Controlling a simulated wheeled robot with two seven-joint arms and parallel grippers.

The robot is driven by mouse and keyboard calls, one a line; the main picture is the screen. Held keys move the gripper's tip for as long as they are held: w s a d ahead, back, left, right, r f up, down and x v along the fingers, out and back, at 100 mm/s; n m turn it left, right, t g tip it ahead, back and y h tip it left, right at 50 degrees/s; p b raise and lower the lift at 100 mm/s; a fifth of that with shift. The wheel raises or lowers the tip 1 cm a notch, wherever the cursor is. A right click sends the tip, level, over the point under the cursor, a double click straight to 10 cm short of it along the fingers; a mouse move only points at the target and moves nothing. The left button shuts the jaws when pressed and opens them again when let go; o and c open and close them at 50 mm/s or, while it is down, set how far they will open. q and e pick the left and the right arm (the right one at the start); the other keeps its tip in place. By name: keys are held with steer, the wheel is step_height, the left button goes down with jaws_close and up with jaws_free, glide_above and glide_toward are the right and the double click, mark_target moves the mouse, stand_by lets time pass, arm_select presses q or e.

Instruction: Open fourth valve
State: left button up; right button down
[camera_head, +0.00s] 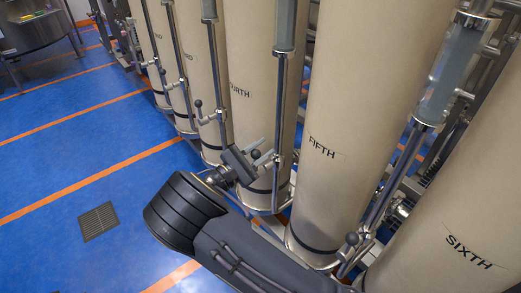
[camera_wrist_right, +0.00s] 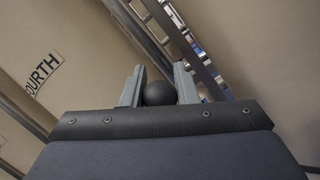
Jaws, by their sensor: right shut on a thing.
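The fourth tank (camera_head: 255,60) is a tall beige cylinder, its label partly cut off to "URTH" in the head view. The label also shows at the left of the right wrist view (camera_wrist_right: 43,74). My right gripper (camera_head: 262,152) is at the lower front of this tank, beside its thin vertical pipe. In the right wrist view its two grey fingers (camera_wrist_right: 159,88) stand on either side of the black ball knob (camera_wrist_right: 159,94) of the fourth valve, shut on it. The rest of the handle is hidden behind the gripper. My left gripper is not in view.
The fifth tank (camera_head: 330,110) stands close to the right, with its own black-knobbed valve (camera_head: 351,239) low down. The sixth tank (camera_head: 465,215) is further right. Other tanks continue to the left. The blue floor (camera_head: 60,130) at left is clear apart from a flush drain grate (camera_head: 98,221).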

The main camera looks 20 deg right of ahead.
steer(key=shift+f, duration=0.1)
steer(key=c, duration=1.1)
jaws_free()
steer(key=shift+c, duration=0.2)
steer(key=v, duration=0.7)
steer(key=shift+s+a, duration=0.2)
steer(key=shift+a, duration=0.2)
